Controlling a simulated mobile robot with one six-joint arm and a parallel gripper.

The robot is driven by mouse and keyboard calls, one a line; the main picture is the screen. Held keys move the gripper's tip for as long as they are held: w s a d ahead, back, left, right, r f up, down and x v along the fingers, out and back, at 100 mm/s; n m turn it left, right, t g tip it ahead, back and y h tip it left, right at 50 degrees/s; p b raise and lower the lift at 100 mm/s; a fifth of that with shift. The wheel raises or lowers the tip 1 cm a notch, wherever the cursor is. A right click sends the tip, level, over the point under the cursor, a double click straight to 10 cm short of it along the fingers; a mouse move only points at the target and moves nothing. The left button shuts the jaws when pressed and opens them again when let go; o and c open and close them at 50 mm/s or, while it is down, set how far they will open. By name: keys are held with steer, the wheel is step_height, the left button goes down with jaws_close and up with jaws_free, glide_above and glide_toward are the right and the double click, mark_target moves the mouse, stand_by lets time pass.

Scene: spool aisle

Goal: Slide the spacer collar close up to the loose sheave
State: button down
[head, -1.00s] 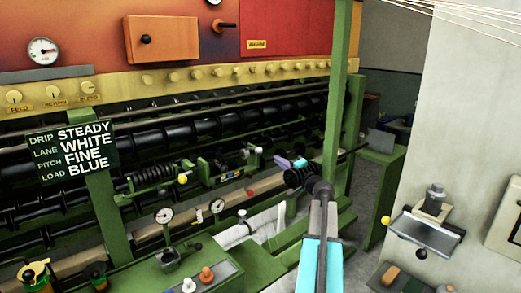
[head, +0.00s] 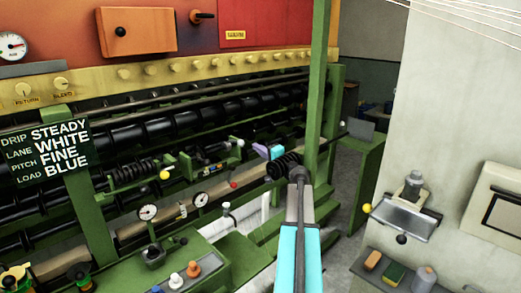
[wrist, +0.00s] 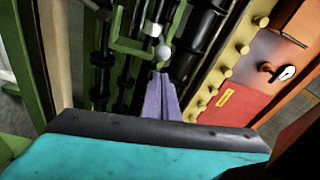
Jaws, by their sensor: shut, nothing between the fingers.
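My gripper (head: 269,151) shows in the head view as purple and light-blue fingers beside the machine's rod. In the wrist view its purple fingers (wrist: 161,96) are together and empty. A pale ball knob (wrist: 163,52) lies just beyond the fingertips there; it appears left of the fingers in the head view (head: 240,143). I cannot tell whether they touch. A green-bracketed assembly (head: 212,157) with dark round parts sits left of the gripper. The spacer collar and loose sheave are too small and dark to tell apart there.
Black ribbed coils stand at the left (head: 134,171) and right (head: 284,165). A green post (head: 316,90) rises close to the right of my gripper. A yellow ball (head: 165,173) and a red ball (head: 233,185) stick out in front. Dark rollers (head: 190,115) run behind.

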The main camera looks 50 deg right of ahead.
steer(key=p+x, duration=0.2)
steer(key=x, duration=0.5)
steer(key=shift+s, duration=0.1)
stand_by(0.4)
